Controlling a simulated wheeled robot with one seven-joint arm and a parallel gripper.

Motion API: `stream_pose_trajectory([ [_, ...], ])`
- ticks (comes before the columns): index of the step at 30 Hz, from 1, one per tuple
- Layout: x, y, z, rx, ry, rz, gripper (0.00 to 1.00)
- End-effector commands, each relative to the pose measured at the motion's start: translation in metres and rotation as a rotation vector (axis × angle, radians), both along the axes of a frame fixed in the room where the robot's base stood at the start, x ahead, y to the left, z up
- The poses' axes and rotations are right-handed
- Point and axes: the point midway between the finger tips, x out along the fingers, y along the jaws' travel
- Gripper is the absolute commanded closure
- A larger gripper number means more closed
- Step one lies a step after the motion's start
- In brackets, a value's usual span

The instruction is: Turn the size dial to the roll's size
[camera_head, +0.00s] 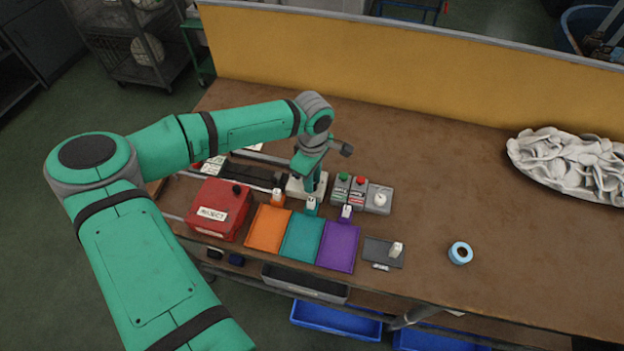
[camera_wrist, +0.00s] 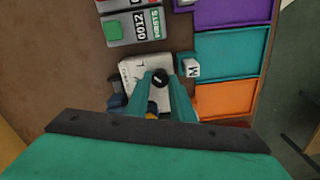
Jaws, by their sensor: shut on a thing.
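The size dial is a black knob (camera_wrist: 160,76) on a white box (camera_wrist: 131,70), with a letter L legible on its face in the wrist view. In the head view the white box (camera_head: 293,187) stands behind the coloured trays, partly hidden by my gripper (camera_head: 309,186). My gripper (camera_wrist: 161,86) points down at the box, its two teal fingers shut on the knob. The fingers hide part of the dial face, and I cannot tell which size the knob points to. A small white piece (camera_head: 396,249) stands on a dark pad (camera_head: 376,245); no size on it is legible.
Orange (camera_head: 268,230), teal (camera_head: 301,238) and purple (camera_head: 338,247) trays lie in front; the teal one's tag reads M. A red REJECT box (camera_head: 219,209) is left. Button boxes (camera_head: 350,188) stand right of the dial. A blue ring (camera_head: 460,253) lies on clear table at right.

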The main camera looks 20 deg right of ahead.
Motion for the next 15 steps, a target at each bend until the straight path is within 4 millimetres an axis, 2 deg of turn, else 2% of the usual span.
stream_pose_trajectory([
  [15,0.0003,-0.0013,0.0013,-0.003,-0.001,-0.071,1.0],
])
